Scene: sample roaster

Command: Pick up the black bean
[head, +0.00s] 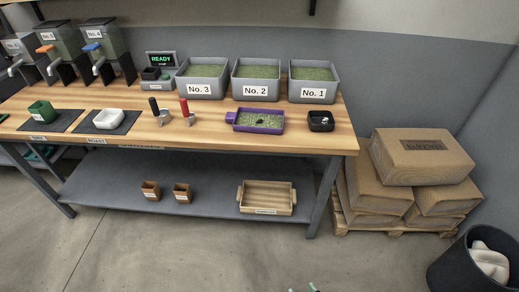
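The black bean (261,122) looks like a small dark spot among the green beans in the purple tray (228,117). The tray has a handle on its left and sits on the wooden bench near the front edge, in front of the No. 2 bin. Two small teal and dark tips at the bottom edge of the head view look like my gripper (302,288). They are low in front of the bench, far from the bean. The rest of the gripper is out of frame, so its opening is unclear.
Grey bins No. 3 (199,90), No. 2 (255,90) and No. 1 (312,93) stand behind the tray. A small black container (320,122) is to its right. Red-handled (184,107) and black-handled (154,106) tools are left. Stacked boxes (421,155) stand right of the bench (210,139).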

